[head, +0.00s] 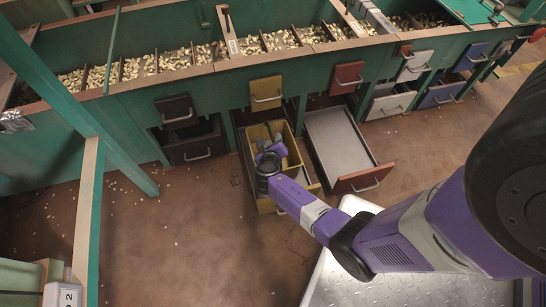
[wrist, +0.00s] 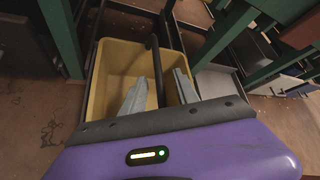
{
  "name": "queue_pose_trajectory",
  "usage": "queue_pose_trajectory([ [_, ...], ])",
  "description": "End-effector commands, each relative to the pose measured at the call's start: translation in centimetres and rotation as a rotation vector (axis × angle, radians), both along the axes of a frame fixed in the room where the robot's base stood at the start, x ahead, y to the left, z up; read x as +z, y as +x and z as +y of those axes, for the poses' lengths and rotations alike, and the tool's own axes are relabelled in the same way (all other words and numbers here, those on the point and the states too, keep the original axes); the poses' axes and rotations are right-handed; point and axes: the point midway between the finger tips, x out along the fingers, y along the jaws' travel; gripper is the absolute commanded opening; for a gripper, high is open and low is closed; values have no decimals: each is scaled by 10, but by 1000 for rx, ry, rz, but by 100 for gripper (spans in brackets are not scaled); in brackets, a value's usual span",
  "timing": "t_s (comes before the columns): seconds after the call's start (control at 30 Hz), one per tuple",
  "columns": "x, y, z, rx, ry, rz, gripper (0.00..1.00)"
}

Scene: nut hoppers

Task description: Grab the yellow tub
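The yellow tub (head: 292,146) sits in a pulled-out drawer beneath the green hopper bench in the head view.
An open grey tray drawer with a red front (head: 357,180) stands to the right of the tub. A dark drawer (head: 195,149) is on the left. Hoppers (head: 175,60) full of nuts run along the back. Brown floor (head: 160,240) is open at the front left.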

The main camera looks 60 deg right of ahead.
Motion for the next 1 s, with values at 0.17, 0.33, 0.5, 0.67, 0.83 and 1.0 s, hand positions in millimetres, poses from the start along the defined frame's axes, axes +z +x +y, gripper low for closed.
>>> queue_pose_trajectory([
  [0.17, -1, 1, -3, 1, 1, 0, 37],
  [0.33, -1, 1, -3, 1, 1, 0, 19],
  [0.5, -1, 1, -2, 1, 1, 0, 0],
  [0.67, -1, 1, -2, 1, 1, 0, 0],
  [0.83, -2, 1, -2, 2, 1, 1, 0],
  [1.0, -2, 1, -2, 2, 1, 1, 0],
])
